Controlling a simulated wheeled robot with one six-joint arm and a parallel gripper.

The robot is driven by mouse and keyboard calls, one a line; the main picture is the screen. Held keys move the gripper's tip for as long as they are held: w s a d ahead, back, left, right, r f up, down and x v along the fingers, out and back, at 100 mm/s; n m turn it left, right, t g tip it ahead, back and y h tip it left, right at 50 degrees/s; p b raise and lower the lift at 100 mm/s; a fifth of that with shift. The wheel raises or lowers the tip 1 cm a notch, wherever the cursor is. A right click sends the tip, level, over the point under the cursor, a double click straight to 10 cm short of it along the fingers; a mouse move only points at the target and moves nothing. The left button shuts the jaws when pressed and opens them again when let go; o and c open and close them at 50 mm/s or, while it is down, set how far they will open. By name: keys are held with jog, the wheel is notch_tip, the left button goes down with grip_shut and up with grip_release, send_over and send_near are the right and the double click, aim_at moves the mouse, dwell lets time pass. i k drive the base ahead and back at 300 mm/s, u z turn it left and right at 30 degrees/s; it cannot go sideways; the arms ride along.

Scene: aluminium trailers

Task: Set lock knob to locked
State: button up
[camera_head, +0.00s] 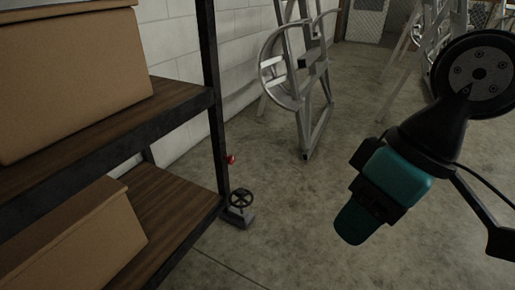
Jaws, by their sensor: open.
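A small red knob (231,159) shows just right of the black shelf post, left of the picture's middle. A black spoked handwheel (241,199) sits below it on a small grey base at the floor, by the foot of the post. No marking shows which of them is the lock knob or how it is set. My gripper (352,224), teal and black, hangs at the right, pointing down and left. It is open, well apart from the knob and the handwheel, with nothing seen in it. Its fingertips are hard to make out.
A black-framed shelf with wooden boards (165,205) fills the left, holding cardboard boxes (75,75). An aluminium frame with a round hoop (310,85) stands at the back middle. A white block wall (240,60) runs behind. The concrete floor (290,215) between shelf and gripper is clear.

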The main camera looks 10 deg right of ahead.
aim_at(231, 159)
jog(key=z, duration=0.15)
jog(key=i, duration=1.05)
jog(key=u, duration=0.25)
